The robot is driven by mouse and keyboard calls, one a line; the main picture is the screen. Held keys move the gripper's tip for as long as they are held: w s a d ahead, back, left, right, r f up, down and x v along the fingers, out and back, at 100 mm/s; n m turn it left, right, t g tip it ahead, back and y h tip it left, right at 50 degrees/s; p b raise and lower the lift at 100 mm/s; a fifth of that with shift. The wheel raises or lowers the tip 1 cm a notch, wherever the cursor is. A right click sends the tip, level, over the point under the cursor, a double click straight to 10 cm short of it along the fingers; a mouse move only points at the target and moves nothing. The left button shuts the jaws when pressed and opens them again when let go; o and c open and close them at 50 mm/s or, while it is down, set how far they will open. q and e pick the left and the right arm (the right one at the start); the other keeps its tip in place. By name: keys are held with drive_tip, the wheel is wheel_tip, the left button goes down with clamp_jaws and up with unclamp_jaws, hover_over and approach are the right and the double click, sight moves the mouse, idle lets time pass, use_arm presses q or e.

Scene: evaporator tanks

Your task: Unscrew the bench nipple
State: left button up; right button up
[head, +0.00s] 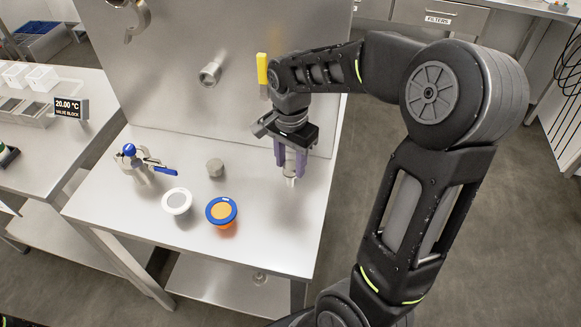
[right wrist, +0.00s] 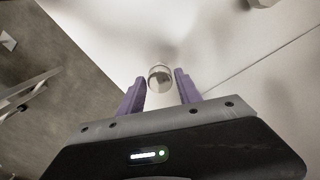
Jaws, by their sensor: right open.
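The bench nipple (head: 291,181), a small shiny metal stub, stands on the right part of the steel bench top (head: 255,240). My right gripper (head: 290,168) points down over it with purple fingers, which partly hide it in the head view. In the right wrist view the nipple (right wrist: 160,78) shows as a round metal end between the two open fingertips (right wrist: 161,88). A gap shows on each side, so the fingers look apart from it. My left gripper is not in view.
Behind rises a steel panel (head: 170,90) with a pipe stub (head: 210,74) and a yellow-handled part (head: 262,70).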

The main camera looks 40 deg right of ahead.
drive_tip(key=m, duration=0.5)
idle(0.3)
drive_tip(key=m, duration=0.5)
drive_tip(key=shift+c, duration=0.3)
clamp_jaws()
